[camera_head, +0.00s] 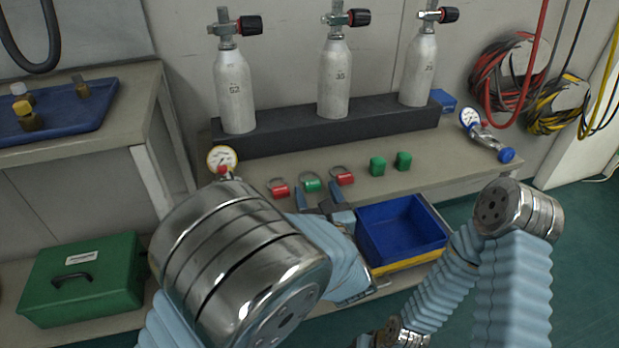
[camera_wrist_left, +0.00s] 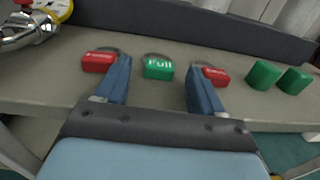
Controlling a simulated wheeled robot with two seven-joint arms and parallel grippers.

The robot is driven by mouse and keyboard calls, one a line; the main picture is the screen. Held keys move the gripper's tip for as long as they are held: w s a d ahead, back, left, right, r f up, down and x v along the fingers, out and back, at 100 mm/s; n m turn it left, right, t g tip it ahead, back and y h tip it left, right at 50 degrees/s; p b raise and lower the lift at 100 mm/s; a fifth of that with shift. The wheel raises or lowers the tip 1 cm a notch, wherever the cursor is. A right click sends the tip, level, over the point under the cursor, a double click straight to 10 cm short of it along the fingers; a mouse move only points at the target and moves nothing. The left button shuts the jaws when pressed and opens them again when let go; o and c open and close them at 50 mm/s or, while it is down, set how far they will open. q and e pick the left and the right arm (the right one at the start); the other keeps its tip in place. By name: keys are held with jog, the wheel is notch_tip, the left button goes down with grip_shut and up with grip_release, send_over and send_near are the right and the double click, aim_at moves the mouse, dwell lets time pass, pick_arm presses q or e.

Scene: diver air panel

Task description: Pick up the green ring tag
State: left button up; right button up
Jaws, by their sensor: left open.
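The green ring tag (camera_head: 312,185) lies on the bench between two red ring tags (camera_head: 279,189) (camera_head: 343,177). In the left wrist view the green tag (camera_wrist_left: 158,68) reads "Full", with its dark ring behind it. My left gripper (camera_head: 320,198) is open and empty. In the left wrist view its blue fingers (camera_wrist_left: 159,80) stand on either side of the green tag's direction, with the tag ahead between them. The left finger partly covers one red tag (camera_wrist_left: 98,61) and the right finger is close to the other (camera_wrist_left: 215,75).
Two green blocks (camera_head: 377,166) (camera_head: 403,160) stand right of the tags. A blue bin (camera_head: 402,232) is at the bench front. Three grey cylinders (camera_head: 334,80) stand in a dark rack (camera_head: 375,124) behind. Gauges (camera_head: 222,158) (camera_head: 470,118) lie at both sides.

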pick_arm(q)
jog(key=shift+x, duration=1.1)
jog(key=shift+c, duration=0.3)
jog(key=c, duration=1.1)
jog(key=shift+o, duration=0.2)
jog(key=shift+r, duration=0.15)
jog(key=shift+r, duration=0.3)
notch_tip(320, 180, up, 3)
jog(key=shift+f+p, duration=0.2)
jog(key=shift+p, duration=0.1)
jog(key=s+d+r+p, duration=0.1)
jog(key=s+d+r, duration=0.6)
jog(key=s, duration=0.5)
notch_tip(320, 180, up, 3)
jog(key=shift+d+f, duration=0.2)
jog(key=shift+d, duration=0.1)
